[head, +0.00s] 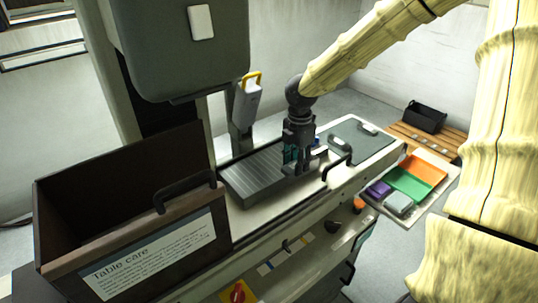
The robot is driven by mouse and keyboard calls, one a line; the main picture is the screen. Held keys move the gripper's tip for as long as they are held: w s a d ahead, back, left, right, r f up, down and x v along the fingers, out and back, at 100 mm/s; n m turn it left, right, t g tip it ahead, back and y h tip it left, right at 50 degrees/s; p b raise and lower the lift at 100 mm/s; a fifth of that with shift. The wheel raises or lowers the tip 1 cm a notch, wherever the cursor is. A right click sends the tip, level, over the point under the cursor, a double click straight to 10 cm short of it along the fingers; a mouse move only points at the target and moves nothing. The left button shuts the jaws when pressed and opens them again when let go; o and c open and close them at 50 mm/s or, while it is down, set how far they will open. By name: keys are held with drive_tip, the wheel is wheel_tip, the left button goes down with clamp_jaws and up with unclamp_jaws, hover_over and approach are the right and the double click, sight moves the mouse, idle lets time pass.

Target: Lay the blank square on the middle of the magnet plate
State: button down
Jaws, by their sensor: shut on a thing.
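The magnet plate (250,180) is a grey ribbed slab on the machine's pale table, near the middle of the head view. My gripper (300,167) points down over the right part of the plate. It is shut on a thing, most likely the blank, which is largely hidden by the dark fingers. A small pale grey patch shows just right of the fingertips; I cannot tell if it is part of the blank. I cannot tell whether the held thing touches the plate or hangs just above it.
A brown open box labelled "Table care" (150,255) stands at front left. A dark curved handle (338,152) rises close right of my gripper. A machine head with a yellow-topped part (246,100) hangs behind the plate. A tray (425,207) with coloured areas lies at right.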

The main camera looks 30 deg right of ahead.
drive_tip(key=p, duration=0.3)
hover_over(270, 164)
drive_tip(key=shift+w+f, duration=0.1)
drive_tip(key=shift+f, duration=0.35)
drive_tip(key=shift+f+p, duration=0.75)
drive_tip(key=shift+f, duration=1.1)
drive_tip(key=c, duration=1)
unclamp_jaws()
drive_tip(key=shift+f, duration=0.1)
drive_tip(key=shift+c, duration=0.2)
drive_tip(key=shift+o, duration=0.4)
wheel_tip(270, 164, up, 12)
drive_tip(key=b, duration=0.2)
drive_tip(key=shift+b, duration=0.35)
